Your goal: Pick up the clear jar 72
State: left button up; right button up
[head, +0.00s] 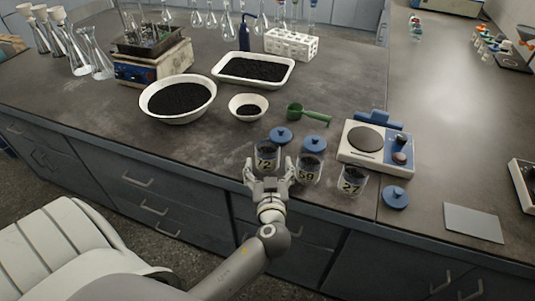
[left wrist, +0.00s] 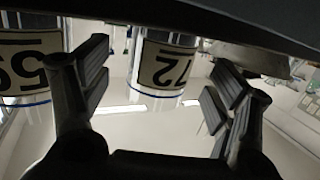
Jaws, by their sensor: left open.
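The clear jar 72 (head: 266,152) stands on the dark bench near its front edge, with dark contents and a label reading 72. My left gripper (head: 269,176) is open just in front of it, with its fingers pointing at the jar. In the left wrist view jar 72 (left wrist: 166,66) shows upside down between the two open fingers (left wrist: 155,95), beyond their tips as far as I can tell. Jar 59 (head: 308,170) stands close to its right, next to the right finger; it also shows at the left of the left wrist view (left wrist: 25,68). My right gripper is not in view.
Jar 27 (head: 352,180) stands further right. Blue lids (head: 281,135) lie behind the jars, and another lid (head: 395,197) lies at right. A scale (head: 375,146), green scoop (head: 308,114), small bowl (head: 249,106) and large bowl (head: 178,99) stand behind. The bench left of jar 72 is clear.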

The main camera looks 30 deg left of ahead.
aim_at(268, 164)
pick_arm(q)
jog(key=p+x, duration=0.1)
jog(key=x, duration=0.3)
jog(key=shift+a+p, duration=0.1)
jog(key=shift+p, duration=0.2)
jog(key=shift+w+a+f, duration=0.2)
jog(key=shift+w+a, duration=0.1)
jog(key=shift+w, duration=0.15)
jog(key=c, duration=1.2)
jog(key=shift+r, duration=0.1)
jog(key=shift+c, duration=0.2)
